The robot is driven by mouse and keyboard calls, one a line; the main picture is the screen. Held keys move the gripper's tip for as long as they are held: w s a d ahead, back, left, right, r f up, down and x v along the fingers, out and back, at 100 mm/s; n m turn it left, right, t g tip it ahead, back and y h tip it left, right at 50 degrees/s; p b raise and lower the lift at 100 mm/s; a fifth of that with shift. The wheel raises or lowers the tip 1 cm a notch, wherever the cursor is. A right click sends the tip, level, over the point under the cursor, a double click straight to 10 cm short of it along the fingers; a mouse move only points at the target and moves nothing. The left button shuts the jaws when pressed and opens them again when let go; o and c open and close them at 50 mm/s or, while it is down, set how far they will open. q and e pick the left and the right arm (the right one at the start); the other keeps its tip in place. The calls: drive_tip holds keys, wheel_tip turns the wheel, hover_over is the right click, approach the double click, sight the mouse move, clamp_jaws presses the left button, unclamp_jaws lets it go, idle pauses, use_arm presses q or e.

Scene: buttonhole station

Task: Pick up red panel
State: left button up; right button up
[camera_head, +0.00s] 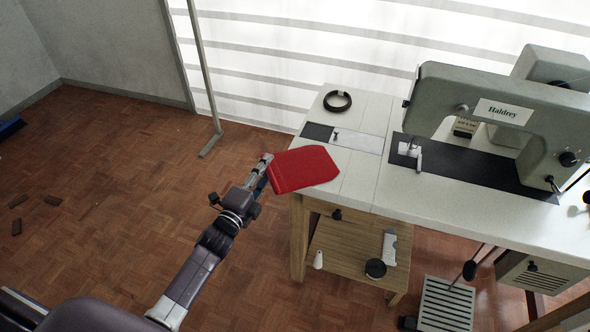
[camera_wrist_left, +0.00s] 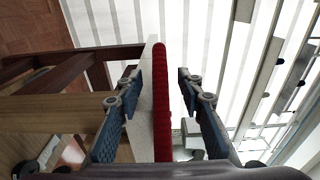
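The red panel (camera_head: 303,168) is a flat red piece at the front left corner of the white sewing table (camera_head: 358,188), with its left end out past the table edge. My left gripper (camera_head: 264,168) is at that overhanging end. In the left wrist view the red panel (camera_wrist_left: 162,105) shows edge-on as an upright red strip beside the white tabletop edge. The left gripper's fingers (camera_wrist_left: 158,82) stand apart on either side of the strip, with gaps visible, so it is open around the panel. My right gripper is in neither view.
A grey sewing machine (camera_head: 490,110) stands on the table's right part. A black ring (camera_head: 337,100) lies near the back left. A wooden shelf (camera_head: 350,255) below the tabletop holds small items. The floor left of the table is mostly clear; a thin stand (camera_head: 207,80) is at the back.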

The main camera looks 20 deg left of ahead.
use_arm(q)
drive_tip(key=shift+c, duration=0.5)
clamp_jaws()
drive_tip(key=shift+r, duration=0.15)
